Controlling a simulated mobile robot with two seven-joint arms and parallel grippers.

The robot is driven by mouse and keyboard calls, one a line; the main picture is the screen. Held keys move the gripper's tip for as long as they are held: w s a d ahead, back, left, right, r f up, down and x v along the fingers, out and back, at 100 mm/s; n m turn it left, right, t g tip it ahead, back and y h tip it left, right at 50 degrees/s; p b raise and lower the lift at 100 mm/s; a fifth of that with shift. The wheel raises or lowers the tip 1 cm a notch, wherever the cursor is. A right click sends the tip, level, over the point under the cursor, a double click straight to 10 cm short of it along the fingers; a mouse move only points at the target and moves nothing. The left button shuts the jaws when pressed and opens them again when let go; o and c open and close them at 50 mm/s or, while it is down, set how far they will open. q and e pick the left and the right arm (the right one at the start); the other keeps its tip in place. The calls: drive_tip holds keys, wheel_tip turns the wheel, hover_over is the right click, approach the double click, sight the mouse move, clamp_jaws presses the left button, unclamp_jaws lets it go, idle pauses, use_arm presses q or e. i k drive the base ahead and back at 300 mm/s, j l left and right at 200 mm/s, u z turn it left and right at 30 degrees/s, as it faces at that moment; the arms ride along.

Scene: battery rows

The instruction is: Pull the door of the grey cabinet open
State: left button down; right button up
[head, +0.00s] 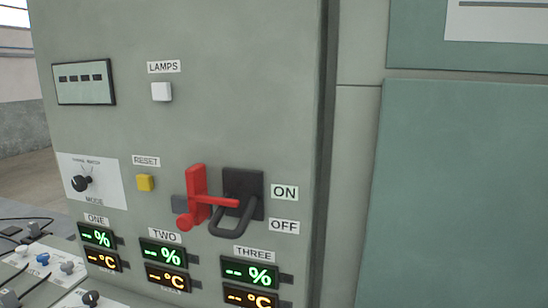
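A grey-green cabinet front (245,85) fills the left and middle of the head view. A dark vertical edge strip (325,110) runs down its right side, and I see no gap along it. A red lever (196,182) with a round red end is mounted low on the front. Beside it is a dark plate (243,182) with a dark looped handle (231,224), next to the ON label (285,192) and OFF label (284,226). I cannot tell which panel is the door. Neither of my grippers is in view.
A white LAMPS button (161,92), a yellow RESET button (145,183) and a black MODE knob (81,183) sit on the front. Lit displays line its lower part. A greenish panel (460,190) stands at the right. Switches and cables lie at the lower left.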

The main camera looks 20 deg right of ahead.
sight(458, 217)
drive_tip(key=z, duration=2.05)
drive_tip(key=k+l+z, duration=0.1)
drive_tip(key=l, duration=0.2)
drive_tip(key=l+z, duration=0.15)
drive_tip(key=l, duration=0.15)
drive_tip(key=k, duration=0.05)
